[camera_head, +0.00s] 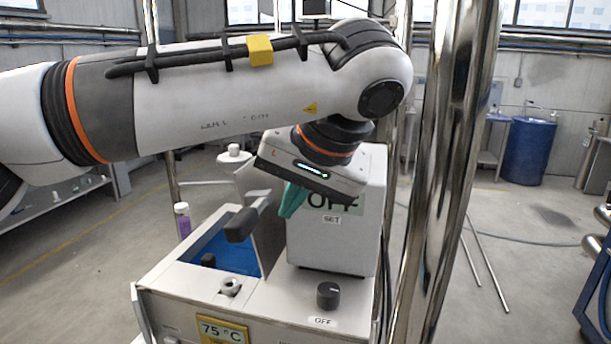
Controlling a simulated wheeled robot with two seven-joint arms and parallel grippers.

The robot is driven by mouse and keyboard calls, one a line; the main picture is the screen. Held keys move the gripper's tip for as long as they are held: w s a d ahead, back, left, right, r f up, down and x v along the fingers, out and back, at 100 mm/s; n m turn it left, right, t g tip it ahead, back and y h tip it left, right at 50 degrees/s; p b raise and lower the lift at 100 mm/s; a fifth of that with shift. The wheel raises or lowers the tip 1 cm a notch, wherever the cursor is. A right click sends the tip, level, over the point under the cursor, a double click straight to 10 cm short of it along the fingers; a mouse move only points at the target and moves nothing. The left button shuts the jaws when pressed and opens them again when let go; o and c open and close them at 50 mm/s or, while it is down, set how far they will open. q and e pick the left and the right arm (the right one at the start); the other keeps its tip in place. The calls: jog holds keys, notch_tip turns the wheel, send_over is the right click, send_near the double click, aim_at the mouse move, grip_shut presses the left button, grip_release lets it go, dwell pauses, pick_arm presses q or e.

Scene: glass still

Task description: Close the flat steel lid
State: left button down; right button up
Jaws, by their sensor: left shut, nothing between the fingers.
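The flat steel lid (268,238) stands raised, roughly upright, at the right side of the bath opening. Its dark handle (241,224) sticks out to the left over the opening. The bath (228,248) is uncovered and shows blue inside. My left gripper (290,211) comes down from above, with teal fingers shut and empty. Its fingertips are beside the lid's upper right part, in front of the control box. I cannot tell whether they touch the lid. The gripper body hides part of the lid's top edge. My right gripper is out of view.
The white control box (345,245) stands close to the right of the lid. A black knob (328,295) and a 75 °C display (222,331) are at the front. Shiny steel posts (440,200) rise at right. A purple bottle (183,222) is behind left.

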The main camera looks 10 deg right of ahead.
aim_at(259, 218)
pick_arm(q)
jog(key=w+a+f+p, duration=0.1)
jog(key=a+f, duration=0.1)
jog(key=w+a+f+p, duration=0.1)
jog(key=w+a+f, duration=0.1)
jog(key=shift+w+a+f, duration=0.1)
jog(key=shift+w, duration=0.1)
jog(key=shift+w+d, duration=0.1)
jog(key=shift+d, duration=0.15)
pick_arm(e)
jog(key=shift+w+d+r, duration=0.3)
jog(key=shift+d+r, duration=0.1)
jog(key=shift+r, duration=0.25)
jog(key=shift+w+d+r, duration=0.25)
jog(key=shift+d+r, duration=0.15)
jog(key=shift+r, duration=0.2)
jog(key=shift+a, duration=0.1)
